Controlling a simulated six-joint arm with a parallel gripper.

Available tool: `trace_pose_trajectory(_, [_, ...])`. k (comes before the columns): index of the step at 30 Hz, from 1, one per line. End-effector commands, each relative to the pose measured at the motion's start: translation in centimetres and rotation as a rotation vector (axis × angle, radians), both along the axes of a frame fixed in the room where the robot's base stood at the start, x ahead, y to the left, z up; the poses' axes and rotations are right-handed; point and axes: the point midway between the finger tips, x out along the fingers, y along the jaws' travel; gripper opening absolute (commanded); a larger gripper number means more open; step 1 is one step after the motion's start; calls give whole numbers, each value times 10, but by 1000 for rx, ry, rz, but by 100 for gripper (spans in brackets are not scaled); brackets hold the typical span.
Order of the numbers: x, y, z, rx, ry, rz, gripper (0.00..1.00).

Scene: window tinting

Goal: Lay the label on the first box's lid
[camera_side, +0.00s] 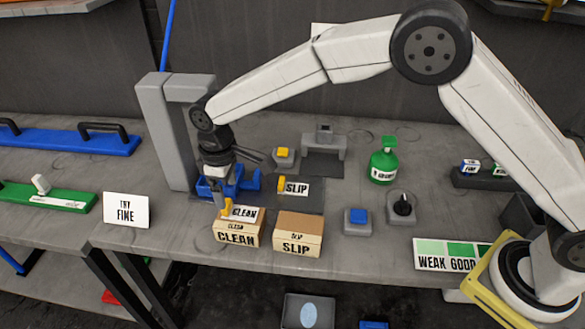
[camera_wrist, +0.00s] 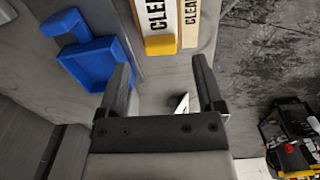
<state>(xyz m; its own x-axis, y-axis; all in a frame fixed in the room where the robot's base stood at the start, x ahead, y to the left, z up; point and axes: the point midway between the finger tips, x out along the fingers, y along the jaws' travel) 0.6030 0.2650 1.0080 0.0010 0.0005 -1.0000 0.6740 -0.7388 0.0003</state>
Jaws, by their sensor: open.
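The box marked CLEAN (camera_side: 237,238) stands near the front edge of the bench. A white CLEAN label (camera_side: 246,214) with a yellow tab (camera_side: 227,207) lies over the back part of its lid; whether it rests fully flat is hard to tell. My gripper (camera_side: 220,203) is at the tab end of the label. In the wrist view my gripper (camera_wrist: 164,80) is open and empty, and the yellow tab (camera_wrist: 160,44) lies beyond the fingertips, between their lines. The label (camera_wrist: 160,12) and the box's lid edge (camera_wrist: 190,25) run off the top of that view.
A SLIP box (camera_side: 297,245) stands right of the CLEAN box. A SLIP label (camera_side: 296,188) with a yellow tab lies behind it. A blue holder (camera_side: 235,187) is close behind my gripper, beside a grey post (camera_side: 165,130). A blue button (camera_side: 357,216) and green bottle (camera_side: 383,163) stand right.

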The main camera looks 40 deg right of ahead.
Motion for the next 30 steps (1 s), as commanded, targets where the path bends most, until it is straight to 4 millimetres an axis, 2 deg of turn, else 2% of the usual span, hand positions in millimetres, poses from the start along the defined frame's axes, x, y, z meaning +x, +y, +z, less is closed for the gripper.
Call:
trace_pose_trajectory(6, [1,0,38,2,-4,0,86])
trace_pose_trajectory(13, [0,0,65,1,-2,0,86])
trace_pose_trajectory(18, [0,0,73,1,-1,0,86])
trace_pose_trajectory(30, [0,0,74,0,0,0,86])
